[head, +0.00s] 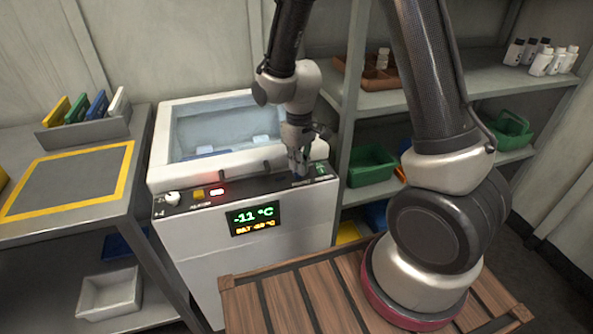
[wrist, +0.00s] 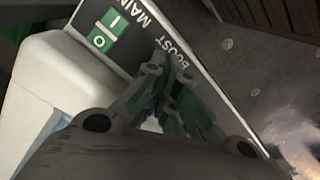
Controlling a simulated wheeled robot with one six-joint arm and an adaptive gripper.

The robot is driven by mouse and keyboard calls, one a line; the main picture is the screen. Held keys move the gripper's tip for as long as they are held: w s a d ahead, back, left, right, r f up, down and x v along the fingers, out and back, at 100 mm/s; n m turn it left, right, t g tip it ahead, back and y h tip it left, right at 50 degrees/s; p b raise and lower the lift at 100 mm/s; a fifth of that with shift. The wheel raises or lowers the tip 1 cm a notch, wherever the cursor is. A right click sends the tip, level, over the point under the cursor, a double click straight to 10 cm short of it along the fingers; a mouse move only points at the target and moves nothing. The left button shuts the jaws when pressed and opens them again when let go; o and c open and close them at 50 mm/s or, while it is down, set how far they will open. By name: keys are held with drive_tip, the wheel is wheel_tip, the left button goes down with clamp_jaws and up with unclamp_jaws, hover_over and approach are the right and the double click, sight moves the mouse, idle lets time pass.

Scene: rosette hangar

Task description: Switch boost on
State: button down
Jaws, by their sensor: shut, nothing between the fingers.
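The white freezer unit (head: 255,255) stands in the middle of the head view, with a dark control strip along its top front edge. A display (head: 254,217) on its front reads -11 °C. In the wrist view the strip carries the word BOOST (wrist: 178,52), and my gripper's fingers hide what lies beside it. A green and white switch (wrist: 107,30) marked I and O sits by the word MAIN. My gripper (head: 299,172) is shut and empty, pointing down at the right end of the strip. It also shows in the wrist view (wrist: 168,108). Contact cannot be told.
A shelf with green bins (head: 370,167) stands right. A wooden pallet (head: 270,300) is in front.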

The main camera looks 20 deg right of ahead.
drive_tip(key=shift+f, duration=0.7)
idle(0.3)
drive_tip(key=shift+r, duration=3.5)
drive_tip(key=shift+s+d, duration=0.15)
drive_tip(key=shift+s, duration=0.2)
drive_tip(key=s+d+r+m+t, duration=0.2)
drive_tip(key=s+d+r+m, duration=0.1)
drive_tip(key=s+d+r, duration=0.4)
drive_tip(key=s+d+r+m+t, duration=0.2)
drive_tip(key=s+d+r, duration=0.5)
drive_tip(key=s+r, duration=0.4)
wheel_tip(320, 180, up, 3)
drive_tip(key=shift+s+d+r+m, duration=0.15)
drive_tip(key=shift+d+m, duration=0.15)
drive_tip(key=shift+m, duration=0.2)
